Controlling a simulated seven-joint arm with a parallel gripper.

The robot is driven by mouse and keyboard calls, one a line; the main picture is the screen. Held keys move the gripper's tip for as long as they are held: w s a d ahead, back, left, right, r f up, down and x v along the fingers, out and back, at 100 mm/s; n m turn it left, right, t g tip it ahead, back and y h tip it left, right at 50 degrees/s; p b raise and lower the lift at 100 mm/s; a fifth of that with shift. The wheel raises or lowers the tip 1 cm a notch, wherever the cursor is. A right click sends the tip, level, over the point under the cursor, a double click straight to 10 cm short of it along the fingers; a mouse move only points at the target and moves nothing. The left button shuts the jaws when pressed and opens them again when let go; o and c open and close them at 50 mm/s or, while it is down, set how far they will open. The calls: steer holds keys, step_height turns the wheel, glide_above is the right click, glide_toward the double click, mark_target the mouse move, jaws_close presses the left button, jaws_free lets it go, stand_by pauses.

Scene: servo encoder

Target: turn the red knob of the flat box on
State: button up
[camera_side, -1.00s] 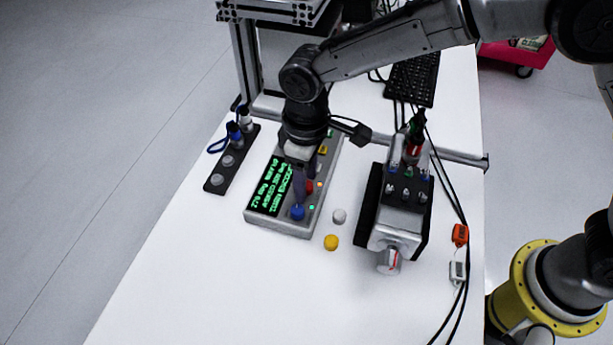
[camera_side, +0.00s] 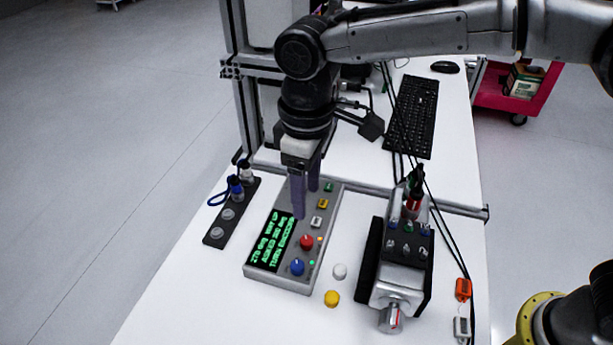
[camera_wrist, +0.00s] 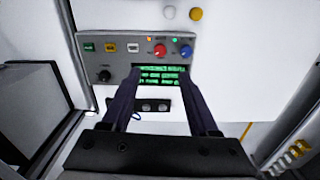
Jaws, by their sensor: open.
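The flat box (camera_side: 275,283) lies on the white table, with a black screen (camera_side: 270,241) of green text. Its red knob (camera_side: 307,242) is uncovered, beside the screen and behind the blue knob (camera_side: 297,267). My gripper (camera_side: 306,203) points down, apart from the red knob and farther back, seemingly above the box. Its two fingers are spread with nothing between them. In the wrist view the red knob (camera_wrist: 160,50) is beyond the fingertips, and the screen (camera_wrist: 163,76) shows between the fingers. The red knob's exact angle is too small to tell.
A dark strip with round fittings (camera_side: 222,225) lies left of the box. A white button (camera_side: 340,271), a yellow button (camera_side: 333,298) and a grey device with switches (camera_side: 400,265) stand right. Cables run along the table's right side. The front of the table is clear.

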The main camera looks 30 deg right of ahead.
steer(key=shift+r, duration=1.2)
steer(key=d+r+m+t, duration=0.2)
steer(key=d+r, duration=0.7)
steer(key=d, duration=0.2)
steer(key=s+d+r+m+t+y, duration=0.1)
steer(key=s+d+r, duration=0.15)
steer(key=d, duration=0.25)
steer(key=s+d+r+m, duration=0.1)
steer(key=s+d+m, duration=0.15)
steer(key=d, duration=0.25)
steer(key=s+d+f+m+t, duration=0.2)
steer(key=s+d, duration=0.5)
steer(key=s, duration=0.2)
steer(key=s+d+f+h, duration=0.1)
steer(key=s+d+f, duration=0.1)
steer(key=s+f, duration=0.4)
step_height(320, 180, down, 3)
steer(key=shift+s+d+r+m+t, duration=0.1)
steer(key=shift+s+d+m+t, duration=0.1)
steer(key=shift+d+m+t, duration=0.15)
